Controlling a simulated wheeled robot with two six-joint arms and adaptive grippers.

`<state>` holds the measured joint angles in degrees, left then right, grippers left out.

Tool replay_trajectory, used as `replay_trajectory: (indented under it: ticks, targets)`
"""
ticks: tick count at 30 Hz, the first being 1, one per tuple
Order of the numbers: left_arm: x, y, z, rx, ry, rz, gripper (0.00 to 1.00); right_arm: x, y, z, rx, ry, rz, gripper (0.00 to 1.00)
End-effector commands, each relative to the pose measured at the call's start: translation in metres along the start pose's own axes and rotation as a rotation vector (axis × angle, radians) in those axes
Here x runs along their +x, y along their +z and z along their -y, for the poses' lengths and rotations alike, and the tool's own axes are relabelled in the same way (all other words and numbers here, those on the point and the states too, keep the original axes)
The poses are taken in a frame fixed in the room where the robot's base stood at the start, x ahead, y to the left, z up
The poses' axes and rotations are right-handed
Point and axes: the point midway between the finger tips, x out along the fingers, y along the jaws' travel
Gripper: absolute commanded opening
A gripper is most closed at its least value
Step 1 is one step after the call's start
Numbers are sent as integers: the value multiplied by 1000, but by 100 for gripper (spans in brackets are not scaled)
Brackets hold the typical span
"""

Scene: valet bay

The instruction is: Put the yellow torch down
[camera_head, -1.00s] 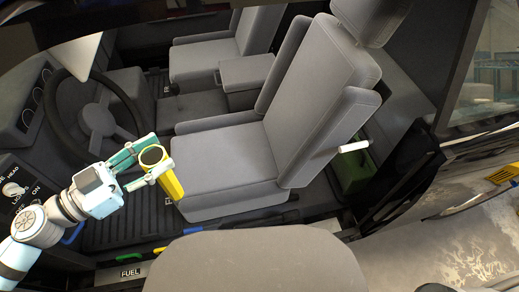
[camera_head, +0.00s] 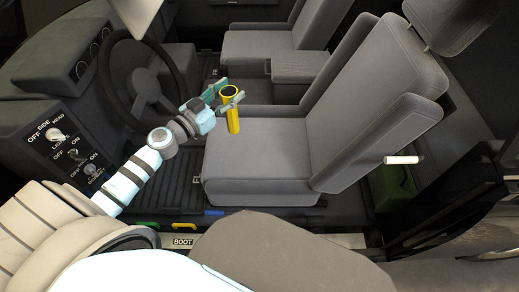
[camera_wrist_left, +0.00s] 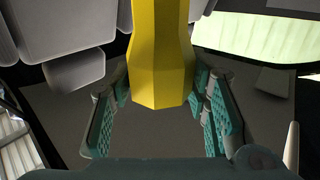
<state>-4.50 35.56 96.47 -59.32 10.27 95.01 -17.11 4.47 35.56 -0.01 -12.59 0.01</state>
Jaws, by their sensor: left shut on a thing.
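The yellow torch (camera_head: 233,119) is upright in my left gripper (camera_head: 231,98), with its dark round end facing up. In the head view it shows in front of the near grey seat's cushion, close to its left front edge; I cannot tell the height between them. My left gripper is shut on the torch. In the left wrist view the torch (camera_wrist_left: 161,55) runs down from the top edge between the teal fingers (camera_wrist_left: 162,112). My right gripper is not in view.
The near seat cushion (camera_head: 262,150) is bare. A steering wheel (camera_head: 146,90) and a switch panel (camera_head: 72,150) are left of the gripper. Coloured levers (camera_head: 184,226) line the sill by the BOOT label (camera_head: 182,241). A green box (camera_head: 392,188) sits behind the seat.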

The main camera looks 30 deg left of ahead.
Motion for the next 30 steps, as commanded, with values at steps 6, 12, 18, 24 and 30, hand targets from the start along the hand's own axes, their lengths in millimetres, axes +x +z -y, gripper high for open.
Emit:
replay_trajectory:
  ticks: [6, 12, 18, 24, 30]
  targets:
    - [16, 44, 25, -4, -132, -1, 0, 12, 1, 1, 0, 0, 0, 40]
    - [18, 77, 28, 0, -149, 0, 0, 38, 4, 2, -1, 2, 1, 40]
    - [18, 147, 28, 0, -148, -1, 0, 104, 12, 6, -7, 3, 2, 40]
    - [18, 209, 28, 0, -148, -1, 0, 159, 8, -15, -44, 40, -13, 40]
    - [18, 219, 28, 2, -147, -1, 0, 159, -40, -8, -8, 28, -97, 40]
